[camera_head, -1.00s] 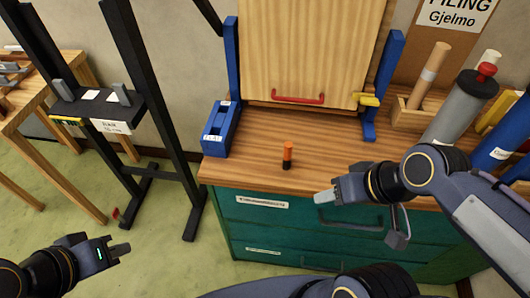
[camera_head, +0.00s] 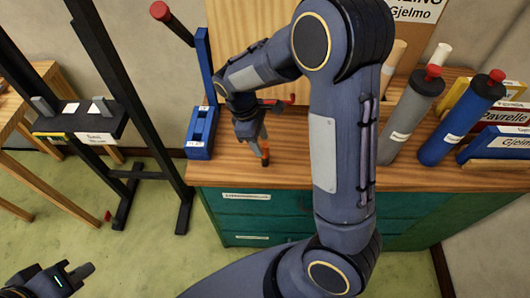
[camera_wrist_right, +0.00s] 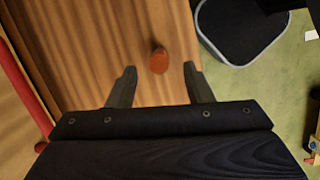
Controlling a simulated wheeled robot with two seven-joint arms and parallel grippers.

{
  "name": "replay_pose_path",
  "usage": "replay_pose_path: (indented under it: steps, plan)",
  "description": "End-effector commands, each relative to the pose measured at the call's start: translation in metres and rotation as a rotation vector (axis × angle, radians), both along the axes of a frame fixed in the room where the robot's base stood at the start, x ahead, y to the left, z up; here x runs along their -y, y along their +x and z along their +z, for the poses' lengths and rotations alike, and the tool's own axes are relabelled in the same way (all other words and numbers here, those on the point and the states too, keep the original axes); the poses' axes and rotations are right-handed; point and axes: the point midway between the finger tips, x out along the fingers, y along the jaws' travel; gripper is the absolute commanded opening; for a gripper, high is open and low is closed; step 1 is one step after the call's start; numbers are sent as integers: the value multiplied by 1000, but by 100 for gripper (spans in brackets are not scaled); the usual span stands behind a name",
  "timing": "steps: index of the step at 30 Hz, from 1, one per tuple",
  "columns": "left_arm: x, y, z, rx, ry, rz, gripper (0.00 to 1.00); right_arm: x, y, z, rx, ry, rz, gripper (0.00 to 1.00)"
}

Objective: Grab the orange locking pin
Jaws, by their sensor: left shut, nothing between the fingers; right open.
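The orange locking pin (camera_head: 265,156) stands upright on the wooden bench top, near its front edge. In the right wrist view the pin (camera_wrist_right: 158,61) is seen from above as an orange round end, just beyond the fingertips and between their lines. My right gripper (camera_head: 256,145) is open and points down over the bench right beside the pin; in the right wrist view its two fingers (camera_wrist_right: 158,76) are apart with nothing held. The pin's lower part is hard to see there. My left gripper (camera_head: 82,273) is shut and empty at the lower left, away from the bench.
A blue holder (camera_head: 201,132) stands left of the pin. A red handle (camera_wrist_right: 22,92) lies along the left in the right wrist view. Grey (camera_head: 408,115) and blue (camera_head: 460,118) cylinders stand at the right. A black stand (camera_head: 125,110) is at the left.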

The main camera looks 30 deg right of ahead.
Motion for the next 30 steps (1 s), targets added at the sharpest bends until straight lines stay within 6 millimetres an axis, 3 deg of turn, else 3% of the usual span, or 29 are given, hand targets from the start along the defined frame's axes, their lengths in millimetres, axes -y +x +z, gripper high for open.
replay_pose_path:
  steps: [10,19,30]
  plan:
    - [0,0,12,0,0,0,0,14,-13,-43,-3,0,-2,46]
    - [0,0,12,0,0,0,0,15,-13,-49,2,1,-2,46]
    - [0,0,12,0,0,0,0,15,-13,-48,2,2,-2,0]
